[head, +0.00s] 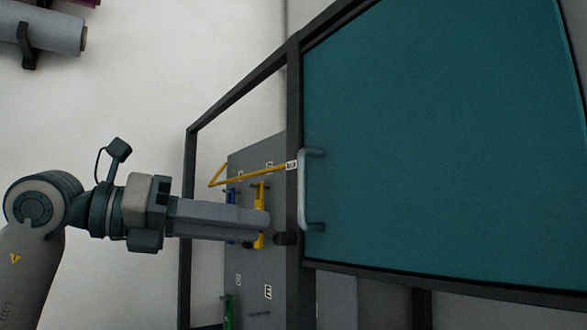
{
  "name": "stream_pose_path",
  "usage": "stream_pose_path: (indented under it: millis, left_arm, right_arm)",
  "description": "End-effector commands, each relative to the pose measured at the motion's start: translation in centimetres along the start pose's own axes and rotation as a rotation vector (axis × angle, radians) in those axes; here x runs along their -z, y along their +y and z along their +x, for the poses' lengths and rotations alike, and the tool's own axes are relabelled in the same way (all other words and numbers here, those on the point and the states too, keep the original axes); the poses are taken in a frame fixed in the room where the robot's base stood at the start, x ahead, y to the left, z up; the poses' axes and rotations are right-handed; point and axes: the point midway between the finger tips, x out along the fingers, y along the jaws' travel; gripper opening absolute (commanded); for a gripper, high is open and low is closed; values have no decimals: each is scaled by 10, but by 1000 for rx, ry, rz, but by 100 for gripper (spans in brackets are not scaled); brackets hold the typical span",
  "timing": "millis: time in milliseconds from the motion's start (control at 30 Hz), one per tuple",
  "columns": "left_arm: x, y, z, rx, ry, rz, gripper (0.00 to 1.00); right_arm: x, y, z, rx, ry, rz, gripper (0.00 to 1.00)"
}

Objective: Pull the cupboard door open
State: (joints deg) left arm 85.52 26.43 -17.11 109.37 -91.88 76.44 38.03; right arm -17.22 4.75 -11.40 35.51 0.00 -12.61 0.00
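The cupboard door (440,140) is a large teal panel on the right, with a dark frame. A pale upright bar handle (303,190) is on its left edge. My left gripper (277,232) comes in from the left, its long grey fingers pointing right. Its dark tip is just left of the handle's lower part, over the dark frame post. I see the fingers side-on, so the gap between them is hidden. I cannot tell whether they touch the handle. My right gripper is not in view.
Behind my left fingers, a grey panel (258,290) with yellow, blue and green tools shows through a dark frame (187,200). A yellow bent rod (250,175) sticks out above the fingers. Rolls (45,33) hang on the pale wall at upper left.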

Motion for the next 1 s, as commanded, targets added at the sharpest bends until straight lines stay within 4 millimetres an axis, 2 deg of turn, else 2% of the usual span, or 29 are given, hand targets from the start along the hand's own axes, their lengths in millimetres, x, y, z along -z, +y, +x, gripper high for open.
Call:
stream_pose_path:
  millis: [33, 100, 200, 367, 567, 1000]
  left_arm:
    - [-10, -21, -14, -63, -16, 84, 30]
    - [-20, -40, -30, -147, -42, 170, 30]
    - [-32, -63, -53, -250, -88, 265, 30]
    - [-44, -86, -78, -355, -152, 353, 30]
    - [-48, -94, -88, -395, -179, 381, 30]
    - [-50, -92, -83, -392, -176, 378, 30]
  right_arm:
    - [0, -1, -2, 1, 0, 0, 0]
    - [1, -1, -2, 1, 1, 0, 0]
    - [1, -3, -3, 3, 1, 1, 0]
    - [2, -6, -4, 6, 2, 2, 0]
    - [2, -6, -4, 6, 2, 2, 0]
    - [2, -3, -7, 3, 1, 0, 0]
